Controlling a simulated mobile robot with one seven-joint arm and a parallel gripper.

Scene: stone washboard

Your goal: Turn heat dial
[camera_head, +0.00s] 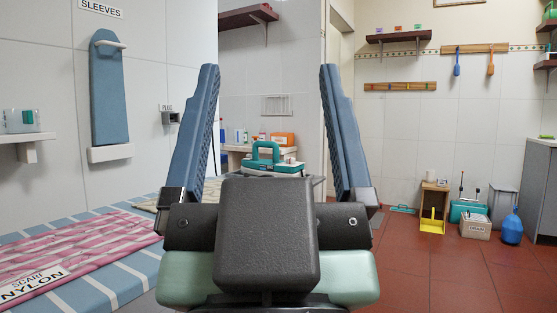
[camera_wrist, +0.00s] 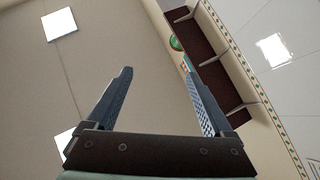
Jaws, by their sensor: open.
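My gripper (camera_head: 269,68) is raised in front of the head camera, its two blue-grey fingers spread wide with nothing between them. In the wrist view my gripper (camera_wrist: 158,66) is also open and empty. A teal and white appliance that looks like an iron (camera_head: 273,170) stands beyond my gripper in the head view, showing between the fingers and well apart from them. Its lower part is partly hidden by my gripper. I cannot make out a heat dial on it; the appliance is too small and partly covered. The wrist view shows only ceiling, walls and shelves, with no dial.
A striped ironing surface (camera_head: 110,285) with a pink scarf (camera_head: 75,250) labelled nylon lies at the left. A small sleeve board (camera_head: 108,95) hangs on the left wall. Boxes, a yellow dustpan (camera_head: 432,222) and a blue jug (camera_head: 511,229) stand at the right; red floor there is open.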

